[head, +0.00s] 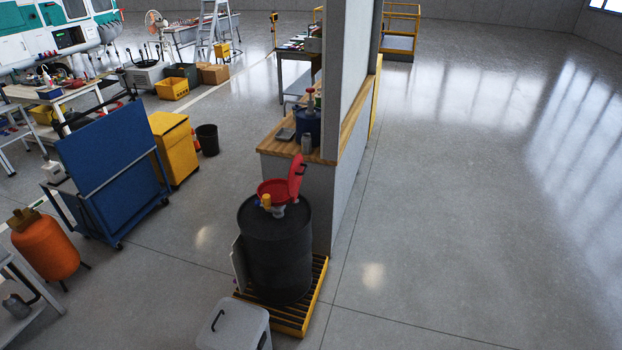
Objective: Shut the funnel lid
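A red funnel (272,190) sits on top of a black drum (277,250) near the middle of the head view. Its red lid (297,177) stands up, open, at the right side of the funnel. A small yellow-orange fitting (266,201) shows at the funnel's near side. The drum stands on a yellow-edged slatted pallet (292,318). Neither of my grippers shows in this view.
A wood-topped counter (275,143) and a grey partition (347,90) stand right behind the drum. A grey lidded bin (233,327) is in front. A blue panel cart (113,160) and an orange tank (46,247) are at left. The floor at right is clear.

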